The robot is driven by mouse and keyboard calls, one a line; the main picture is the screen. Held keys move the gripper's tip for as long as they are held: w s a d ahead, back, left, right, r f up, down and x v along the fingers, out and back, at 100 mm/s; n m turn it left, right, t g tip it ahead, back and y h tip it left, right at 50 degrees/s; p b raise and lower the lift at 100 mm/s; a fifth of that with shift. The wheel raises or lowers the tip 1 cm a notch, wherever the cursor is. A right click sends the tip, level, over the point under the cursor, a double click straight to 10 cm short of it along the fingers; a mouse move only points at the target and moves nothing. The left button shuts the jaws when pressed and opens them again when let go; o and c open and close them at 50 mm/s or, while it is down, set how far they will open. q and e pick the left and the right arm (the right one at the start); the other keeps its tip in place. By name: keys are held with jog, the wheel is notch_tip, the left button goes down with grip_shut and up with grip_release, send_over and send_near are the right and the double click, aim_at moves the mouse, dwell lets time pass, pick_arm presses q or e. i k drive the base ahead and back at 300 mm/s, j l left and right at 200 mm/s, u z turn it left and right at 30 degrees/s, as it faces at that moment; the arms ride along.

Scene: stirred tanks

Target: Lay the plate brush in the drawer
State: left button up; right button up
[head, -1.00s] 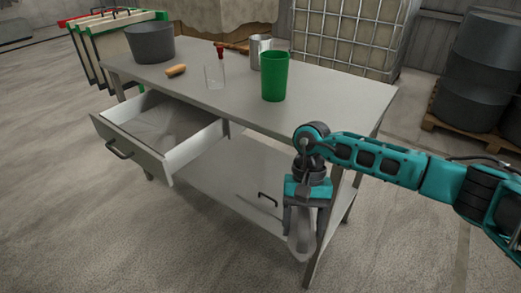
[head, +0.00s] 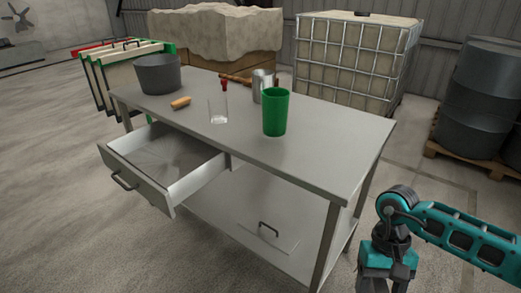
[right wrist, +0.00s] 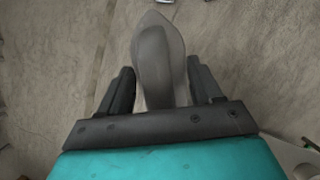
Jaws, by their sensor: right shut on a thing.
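The open drawer (head: 150,192) sticks out from the left front of the metal table, and the visible part of its floor looks bare. A long brown wooden-handled thing (head: 234,79) lies at the back of the tabletop, partly hidden; I cannot tell whether it is the plate brush. My right gripper (head: 386,287) is low, right of the table and apart from it. My left gripper is not in view.
On the table (head: 330,140) stand a grey pot (head: 158,76), a green cup (head: 276,115), a metal jug (head: 263,90) and a clear glass (head: 217,112). A short tan piece (head: 181,103) lies nearby. The lower shelf holds a flat handled panel (head: 262,236).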

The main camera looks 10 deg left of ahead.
aim_at(155, 154)
jog(key=z, duration=3.8)
jog(key=k+z, duration=0.35)
jog(key=k, duration=0.2)
jog(key=k+j+u, duration=0.15)
jog(key=k, duration=0.6)
jog(key=k+u, duration=0.4)
jog(key=k, duration=0.35)
jog(key=k+u, duration=0.6)
jog(key=u, duration=0.15)
jog(key=k+u, duration=0.65)
